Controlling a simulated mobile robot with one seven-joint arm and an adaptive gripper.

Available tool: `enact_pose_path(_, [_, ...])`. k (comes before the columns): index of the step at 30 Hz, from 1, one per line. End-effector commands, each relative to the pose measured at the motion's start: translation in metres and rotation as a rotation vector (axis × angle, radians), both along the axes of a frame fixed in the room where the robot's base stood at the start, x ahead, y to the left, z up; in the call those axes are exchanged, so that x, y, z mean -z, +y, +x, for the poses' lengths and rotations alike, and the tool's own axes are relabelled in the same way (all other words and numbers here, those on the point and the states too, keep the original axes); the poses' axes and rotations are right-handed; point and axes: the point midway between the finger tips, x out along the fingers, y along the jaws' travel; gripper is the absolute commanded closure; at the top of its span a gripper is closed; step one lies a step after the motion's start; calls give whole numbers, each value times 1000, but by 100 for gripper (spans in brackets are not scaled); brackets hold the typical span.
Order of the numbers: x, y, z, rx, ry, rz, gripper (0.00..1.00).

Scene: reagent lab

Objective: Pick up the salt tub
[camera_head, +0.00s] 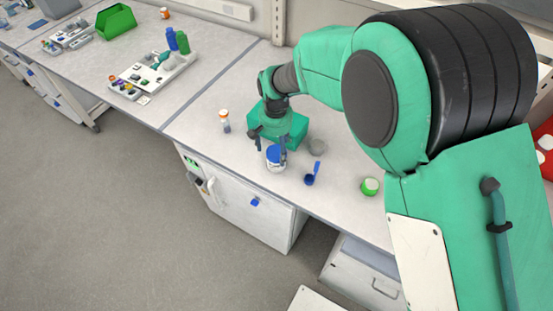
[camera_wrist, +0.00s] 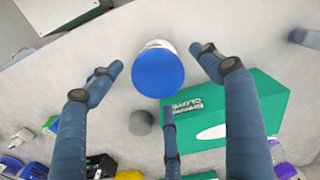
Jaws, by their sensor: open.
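A white tub with a blue lid (camera_head: 275,156), which looks like the salt tub, stands upright near the bench's front edge. In the wrist view, its round blue lid (camera_wrist: 158,74) faces the camera, with a bit of white wall showing. My gripper (camera_head: 269,146) is open and comes down from above at the tub. In the wrist view, the fingers of my gripper (camera_wrist: 156,60) are spread, one on each side of the tub, with a third finger below it. No finger clearly touches the tub.
A green box (camera_head: 296,127) stands close behind the tub. A small grey round object (camera_head: 317,147), a blue scoop (camera_head: 313,172) and a green-lidded tub (camera_head: 370,186) are to the right. An orange-capped bottle (camera_head: 224,121) stands left. The bench's front edge is near.

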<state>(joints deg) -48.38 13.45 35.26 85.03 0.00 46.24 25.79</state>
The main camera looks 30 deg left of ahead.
Motion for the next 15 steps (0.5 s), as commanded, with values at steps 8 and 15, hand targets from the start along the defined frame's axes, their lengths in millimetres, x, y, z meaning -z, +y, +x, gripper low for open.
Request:
enact_pose_path(8, [2, 0, 0, 0, 0, 0, 22])
enact_pose_path(15, [9, -1, 0, 0, 1, -2, 22])
